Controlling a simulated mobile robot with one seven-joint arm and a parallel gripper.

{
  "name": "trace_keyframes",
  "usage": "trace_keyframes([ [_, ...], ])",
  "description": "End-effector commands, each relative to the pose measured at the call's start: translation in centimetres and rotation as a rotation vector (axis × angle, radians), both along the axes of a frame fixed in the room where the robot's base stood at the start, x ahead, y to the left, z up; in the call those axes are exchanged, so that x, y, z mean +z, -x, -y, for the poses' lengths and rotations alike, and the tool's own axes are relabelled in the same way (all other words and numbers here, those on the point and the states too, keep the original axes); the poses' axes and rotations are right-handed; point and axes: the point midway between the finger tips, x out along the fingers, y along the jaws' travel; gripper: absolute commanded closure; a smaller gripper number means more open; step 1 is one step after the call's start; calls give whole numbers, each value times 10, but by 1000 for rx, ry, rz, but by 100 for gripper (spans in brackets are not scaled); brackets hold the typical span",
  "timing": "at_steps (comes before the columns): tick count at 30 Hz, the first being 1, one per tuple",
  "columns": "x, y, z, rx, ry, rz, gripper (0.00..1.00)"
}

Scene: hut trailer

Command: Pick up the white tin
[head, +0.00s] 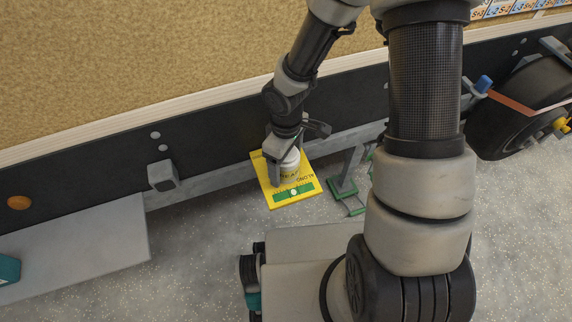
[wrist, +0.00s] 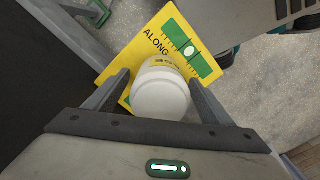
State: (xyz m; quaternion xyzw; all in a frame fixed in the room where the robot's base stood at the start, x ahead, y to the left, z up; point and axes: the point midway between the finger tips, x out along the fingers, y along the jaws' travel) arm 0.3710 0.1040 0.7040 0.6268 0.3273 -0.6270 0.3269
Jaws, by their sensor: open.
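The white tin (head: 289,168) stands on a yellow board with a green strip (head: 294,194) on the floor, beside the trailer's dark side. In the wrist view the tin (wrist: 161,92) shows its round white lid, with a yellow label partly visible behind it. My gripper (wrist: 160,84) is open, with one finger on each side of the tin. I cannot tell whether either finger touches it. In the head view my gripper (head: 284,150) comes down over the tin and hides part of it.
A grey metal stand with a green foot (head: 342,188) is just right of the board. A wheel (head: 525,105) is at the far right. A grey plate (head: 75,250) lies at lower left. The speckled floor (head: 200,235) in front is clear.

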Motion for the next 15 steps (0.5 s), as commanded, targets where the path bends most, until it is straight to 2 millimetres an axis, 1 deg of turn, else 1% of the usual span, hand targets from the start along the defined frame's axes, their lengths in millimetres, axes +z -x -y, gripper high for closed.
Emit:
trace_keyframes([
  [1,-9,0,0,2,1,-2,24],
  [2,-11,0,0,2,2,-1,24],
  [8,-10,0,0,1,1,1,24],
  [9,-10,0,0,1,1,1,25],
  [11,-10,0,0,1,1,1,36],
  [15,-10,0,0,1,1,1,59],
])
